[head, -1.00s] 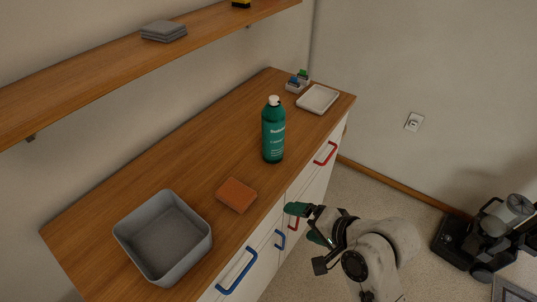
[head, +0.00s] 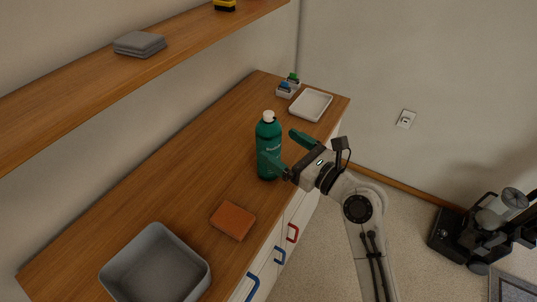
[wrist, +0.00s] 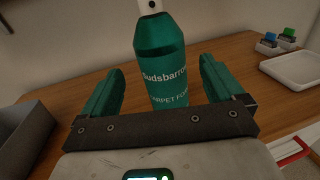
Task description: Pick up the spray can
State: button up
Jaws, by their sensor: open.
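The spray can (head: 268,143) is a green bottle with a white top, upright on the wooden counter. In the wrist view the can (wrist: 160,62) stands in line with the gap between the fingers, with lettering on its front. My gripper (head: 287,148) is open and reaches over the counter from the right, close to the can. One finger overlaps the can's lower body in the head view, and the other is to its right. In the wrist view my gripper (wrist: 160,88) has a green finger on each side of the can. I cannot tell whether either finger touches it.
An orange sponge (head: 233,221) and a grey bin (head: 148,240) are nearer on the counter (head: 180,160). A white tray (head: 311,104) and a small caddy (head: 288,88) with coloured items stand at the far end. A wall shelf (head: 100,68) holds grey cloths (head: 139,44).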

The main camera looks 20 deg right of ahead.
aim_at(263, 135)
jog(key=shift+f+x, duration=0.2)
jog(key=shift+x, duration=1.65)
jog(key=shift+f+x, duration=0.2)
jog(key=shift+x, duration=1.6)
grip_shut()
